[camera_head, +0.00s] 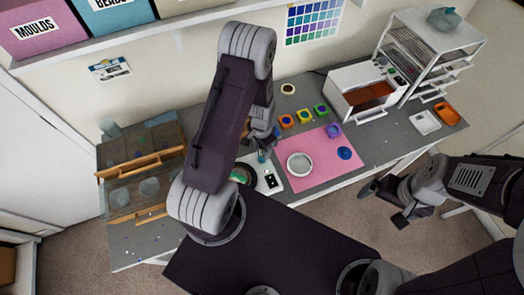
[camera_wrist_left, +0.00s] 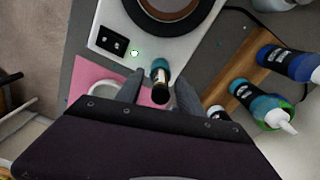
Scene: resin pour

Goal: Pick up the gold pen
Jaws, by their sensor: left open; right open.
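My left gripper (camera_wrist_left: 159,92) is open. In the left wrist view, a small cylinder (camera_wrist_left: 160,82) with a teal end, a dark body and a gold-coloured band shows between its fingers, with gaps on both sides. I cannot tell for sure whether this is the gold pen. A teal spot (camera_head: 262,156) shows just below the left gripper (camera_head: 264,136) in the head view, by the white scale; my arm hides much of that area. No other gold pen is clearly visible. My right gripper (camera_head: 383,205) is open and empty, off the bench's front edge.
A pink mat (camera_head: 310,178) bears a white round dish (camera_head: 300,164) and a blue round lid (camera_head: 345,153). The white scale (camera_wrist_left: 90,38) carries a dark round vessel. Bottles (camera_wrist_left: 258,104) stand by a wooden rack. Small coloured pots (camera_head: 304,116) line the mat's back edge.

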